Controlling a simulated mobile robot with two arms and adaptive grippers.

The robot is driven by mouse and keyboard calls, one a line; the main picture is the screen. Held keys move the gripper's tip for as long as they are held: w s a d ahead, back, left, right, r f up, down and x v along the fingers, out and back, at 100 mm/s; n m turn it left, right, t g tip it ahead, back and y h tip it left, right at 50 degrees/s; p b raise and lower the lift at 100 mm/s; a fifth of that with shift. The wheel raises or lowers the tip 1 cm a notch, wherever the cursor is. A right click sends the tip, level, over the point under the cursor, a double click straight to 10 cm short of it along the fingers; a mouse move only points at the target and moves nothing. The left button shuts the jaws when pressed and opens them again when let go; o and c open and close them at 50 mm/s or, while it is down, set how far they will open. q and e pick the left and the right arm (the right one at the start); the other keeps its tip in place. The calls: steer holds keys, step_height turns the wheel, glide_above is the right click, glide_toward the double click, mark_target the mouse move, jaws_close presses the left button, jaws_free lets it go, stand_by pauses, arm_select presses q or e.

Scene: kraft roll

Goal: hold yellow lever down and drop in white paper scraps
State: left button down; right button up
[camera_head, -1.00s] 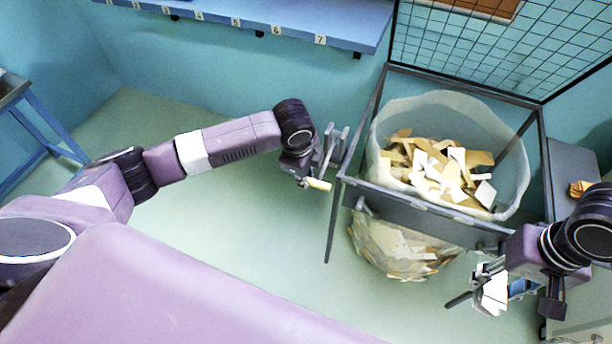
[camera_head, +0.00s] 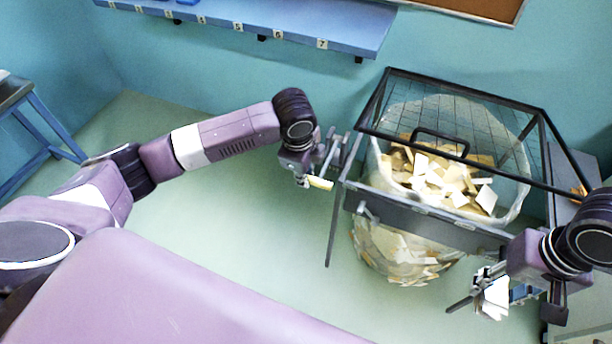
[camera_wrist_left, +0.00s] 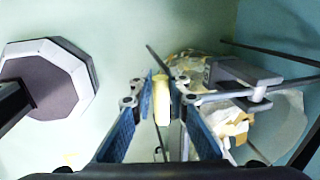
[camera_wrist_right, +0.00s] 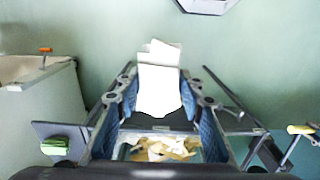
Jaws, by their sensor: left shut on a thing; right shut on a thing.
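The yellow lever (camera_head: 320,184) is at the left front side of the bin stand. My left gripper (camera_head: 318,176) is shut on it; the left wrist view shows the lever (camera_wrist_left: 162,103) between its fingers. My right gripper (camera_head: 484,287) is in front of the stand's right side, shut on white paper scraps (camera_head: 494,299). In the right wrist view the scraps (camera_wrist_right: 158,88) stick up between the fingers. The clear-bagged bin (camera_head: 385,185) holds many white and tan scraps (camera_head: 440,175). A dark mesh lid (camera_head: 480,170) slants over it, its front bar above the bin opening.
The bag's lower part (camera_head: 400,250) bulges below the stand. A grey side surface (camera_head: 565,165) with tan scraps stands right of the bin. A blue numbered shelf (camera_head: 300,28) runs along the back wall. The floor left of the stand is clear.

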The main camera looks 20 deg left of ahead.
arm_select(q)
steer(key=shift+s+f, duration=0.2)
steer(key=shift+s, duration=0.25)
steer(key=c, duration=1.8)
jaws_free()
steer(key=shift+r, duration=0.1)
arm_select(e)
steer(key=shift+s, duration=0.1)
arm_select(q)
steer(key=shift+o, duration=0.2)
steer(key=shift+r, duration=0.1)
steer(key=shift+w, duration=0.1)
steer(key=shift+r, duration=0.45)
steer(key=v, duration=1.1)
